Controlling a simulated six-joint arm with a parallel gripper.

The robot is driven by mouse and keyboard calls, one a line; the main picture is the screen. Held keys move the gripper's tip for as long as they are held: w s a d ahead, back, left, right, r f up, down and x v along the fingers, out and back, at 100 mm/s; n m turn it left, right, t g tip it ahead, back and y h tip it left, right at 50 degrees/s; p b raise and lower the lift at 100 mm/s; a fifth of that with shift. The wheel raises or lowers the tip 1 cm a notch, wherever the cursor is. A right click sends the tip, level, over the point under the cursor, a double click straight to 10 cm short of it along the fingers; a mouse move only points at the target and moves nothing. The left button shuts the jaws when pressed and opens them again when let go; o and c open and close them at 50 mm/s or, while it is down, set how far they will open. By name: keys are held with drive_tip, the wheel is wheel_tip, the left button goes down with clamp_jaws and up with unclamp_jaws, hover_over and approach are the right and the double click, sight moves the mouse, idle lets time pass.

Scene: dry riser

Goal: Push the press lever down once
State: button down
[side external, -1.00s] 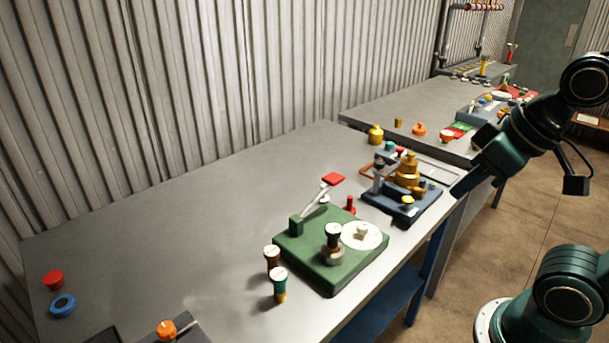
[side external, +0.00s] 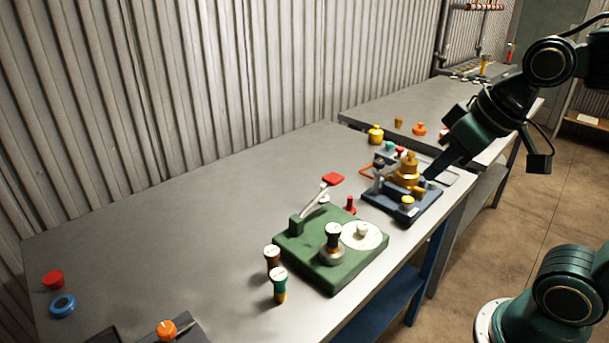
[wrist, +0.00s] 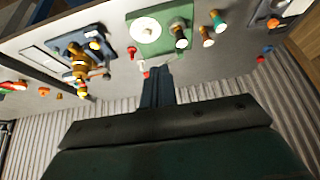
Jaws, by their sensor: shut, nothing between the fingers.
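The press is a green base (side external: 325,262) on the grey bench, with a lever (side external: 315,203) tilted up to a red handle (side external: 333,180). My gripper (side external: 428,176) is shut and empty, to the right of the lever, in front of or above the brass fixture in the side view. In the wrist view the closed fingers (wrist: 157,70) point towards the green base (wrist: 160,33), and the red handle (wrist: 146,74) shows just left of the fingertips. I see no contact with the lever.
A blue-based fixture with a brass body (side external: 407,172) stands right of the press. A small red knob (side external: 350,204) stands behind the base. Two small stamps (side external: 279,283) stand at its front left. A corrugated wall runs behind; the bench's left middle is clear.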

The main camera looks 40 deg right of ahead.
drive_tip(key=w, duration=1.3)
drive_tip(key=t+y, duration=0.1)
hover_over(317, 198)
drive_tip(key=f, duration=0.4)
drive_tip(key=shift+s+a+f, duration=0.25)
drive_tip(key=shift+s+a, duration=0.05)
drive_tip(key=shift+s, duration=0.05)
drive_tip(key=d+f, duration=0.3)
drive_tip(key=f, duration=0.5)
drive_tip(key=shift+d, duration=0.15)
